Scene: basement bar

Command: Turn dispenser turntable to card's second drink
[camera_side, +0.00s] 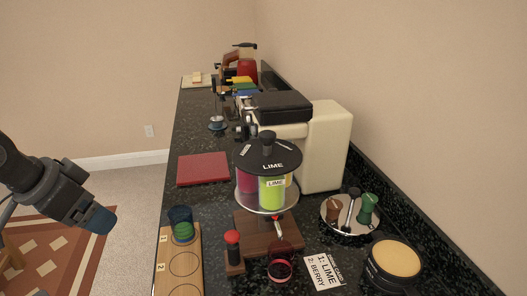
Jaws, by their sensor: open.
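The drink dispenser turntable (268,160) stands on a wooden base at the middle of the counter. It has a black lid with a knob on top. The word LIME on the lid and a LIME label on the green compartment (272,192) face the camera, above the spout. A magenta compartment (246,182) shows at its left; the far side is hidden. The card (323,270) lies on the counter at front right and reads "1: LIME" and "2: BERRY". My gripper (100,220) is open and empty at the left, off the counter's edge and well apart from the dispenser.
A red clear cup (281,265) stands below the spout, beside a red-topped post (233,248). A wooden board (180,275) holds a blue-green cup (181,224) at place 1. A cream machine (325,145) stands behind the dispenser. Tools stand on a round tray (332,222) at right.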

